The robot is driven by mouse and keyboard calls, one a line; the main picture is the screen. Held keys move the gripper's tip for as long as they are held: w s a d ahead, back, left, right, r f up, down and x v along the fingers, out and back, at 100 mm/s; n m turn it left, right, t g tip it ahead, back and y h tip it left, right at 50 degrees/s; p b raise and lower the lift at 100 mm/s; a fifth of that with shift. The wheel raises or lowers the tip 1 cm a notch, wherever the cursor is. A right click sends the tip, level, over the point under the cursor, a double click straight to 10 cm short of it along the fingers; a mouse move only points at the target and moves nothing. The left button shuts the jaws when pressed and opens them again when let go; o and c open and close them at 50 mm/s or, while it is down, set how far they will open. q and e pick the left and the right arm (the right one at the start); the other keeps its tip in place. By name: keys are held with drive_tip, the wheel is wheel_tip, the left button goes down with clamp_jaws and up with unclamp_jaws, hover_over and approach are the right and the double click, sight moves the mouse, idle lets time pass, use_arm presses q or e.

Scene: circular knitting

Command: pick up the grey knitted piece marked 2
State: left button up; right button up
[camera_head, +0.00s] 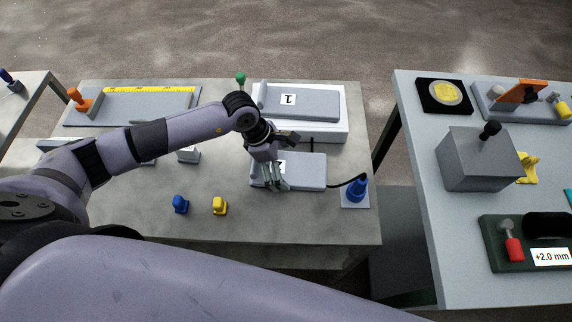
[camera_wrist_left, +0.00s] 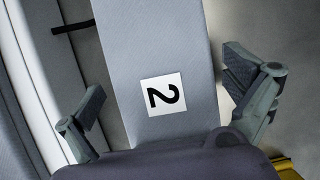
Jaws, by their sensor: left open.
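The grey knitted piece marked 2 (camera_head: 310,172) lies flat on the table, partly hidden by my left gripper in the head view. My right gripper is not in view.
The piece marked 1 (camera_head: 310,103) lies on a white tray (camera_head: 335,132) just behind. A second table (camera_head: 445,276) is at the right.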

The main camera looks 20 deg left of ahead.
use_arm(q)
drive_tip(key=shift+c, duration=0.4)
drive_tip(key=c, duration=0.8)
drive_tip(key=shift+c, duration=0.2)
drive_tip(key=shift+r, duration=0.15)
